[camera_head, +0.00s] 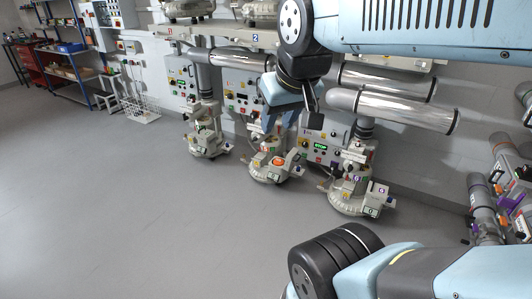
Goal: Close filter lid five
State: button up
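Three pale tube blowers stand on the floor along the wall: a left one (207,143), a middle one (268,168) and a right one (348,203). Small box-like parts with number labels sit on the right blower, but I cannot tell which lid is number five or whether any lid is open. The middle blower has an orange-red round part (278,162). My gripper (290,117) hangs in front of the wall, above the middle blower in the picture. Its fingertips are small and partly hidden, so its opening is unclear.
Shiny silver pipes (390,107) run along the wall above the blowers. Control panels (243,97) are behind them. More pipes (484,205) stand at the right edge. A wire rack (140,105) and shelves (70,70) are at the back left. The grey floor (130,210) is clear.

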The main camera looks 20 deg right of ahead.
aim_at(291, 158)
jog(key=z, duration=0.05)
jog(key=i, duration=0.85)
jog(key=z, duration=0.65)
